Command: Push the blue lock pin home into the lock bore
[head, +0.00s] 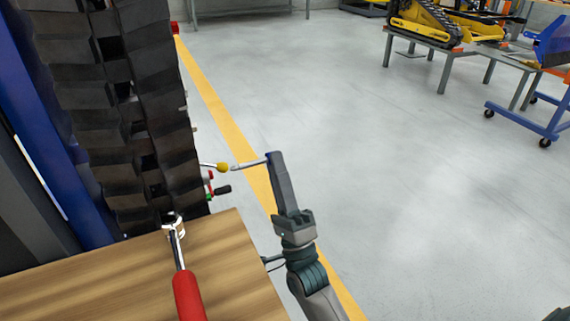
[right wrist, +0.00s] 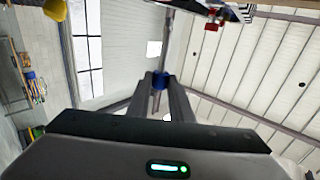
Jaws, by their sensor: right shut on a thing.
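My right gripper (head: 273,158) is shut on the blue lock pin, which shows as a thin grey shaft (head: 248,163) pointing left toward the track. In the right wrist view my right gripper (right wrist: 160,82) has the pin's blue part (right wrist: 160,77) between its fingertips, with the grey shaft running on beyond them. The pin's tip is close to a yellow knob (head: 222,167) beside the track; I cannot tell whether they touch. I cannot make out the lock bore.
A tall black track (head: 125,110) stands at the left. A ratchet wrench with a red handle (head: 188,295) lies over the wooden bench top (head: 100,285). A black-ended lever (head: 222,190) sticks out below the yellow knob. Open floor (head: 400,180) lies to the right.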

